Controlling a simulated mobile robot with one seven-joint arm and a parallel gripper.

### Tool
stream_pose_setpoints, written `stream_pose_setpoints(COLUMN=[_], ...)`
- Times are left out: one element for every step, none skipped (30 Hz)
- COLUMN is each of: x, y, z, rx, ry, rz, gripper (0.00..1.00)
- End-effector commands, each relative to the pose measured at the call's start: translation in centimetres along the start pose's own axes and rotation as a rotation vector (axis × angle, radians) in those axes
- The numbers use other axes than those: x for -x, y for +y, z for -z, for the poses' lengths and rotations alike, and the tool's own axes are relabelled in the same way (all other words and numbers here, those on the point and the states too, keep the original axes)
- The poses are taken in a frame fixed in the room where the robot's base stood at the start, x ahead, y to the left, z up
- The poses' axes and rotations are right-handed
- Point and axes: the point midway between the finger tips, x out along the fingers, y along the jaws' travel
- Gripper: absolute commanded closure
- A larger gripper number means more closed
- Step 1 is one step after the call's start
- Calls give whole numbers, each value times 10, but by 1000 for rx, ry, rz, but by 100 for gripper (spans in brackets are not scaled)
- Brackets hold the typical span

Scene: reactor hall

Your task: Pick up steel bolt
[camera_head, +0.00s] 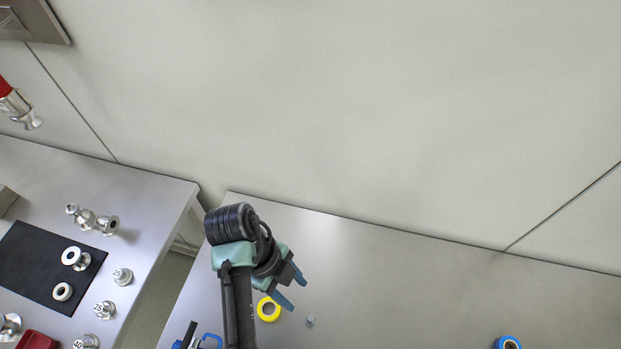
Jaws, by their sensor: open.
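A small grey piece (310,320), which may be the steel bolt, lies on the right-hand metal table (400,290). It is too small to make out its shape for certain. My gripper (296,291) is open above the table, with its two blue fingers apart and nothing seen between them. In the picture the small grey piece is just below and right of the fingertips, apart from them. The height of my gripper over the table is hard to tell.
A yellow ring-shaped roll (268,312) lies just left of the fingers. A blue roll (508,343) is at the lower right, and a blue-handled item (211,340) at the lower left. A gap separates the left table (150,200), which bears steel fittings and a black mat (30,262).

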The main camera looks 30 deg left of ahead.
Motion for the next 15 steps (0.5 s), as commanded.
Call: stream_pose_setpoints(x=[-5, -8, -12, -16, -20, -26, -30, -35, -41, -47, -53, -59, -61, -64, -68], y=[4, 5, 6, 6, 6, 6, 6, 6, 7, 7, 7, 7, 7, 7, 7], z=[0, -1, -1, -1, -2, -2, -2, -2, -1, -1, 0, 0, 1, 2, 2], rx=[-11, -17, -23, -25, -25, -25, -25, -25, -25, -24, -24, -24, -23, -22, -22], ry=[12, 16, 19, 20, 19, 18, 18, 17, 18, 19, 19, 18, 18, 18, 18], rz=[-9, -13, -15, -16, -16, -15, -15, -15, -17, -17, -17, -16, -16, -16, -16], gripper=[48, 48, 48, 48, 48, 48, 48, 48, 48, 48, 48, 48, 48, 48, 48])
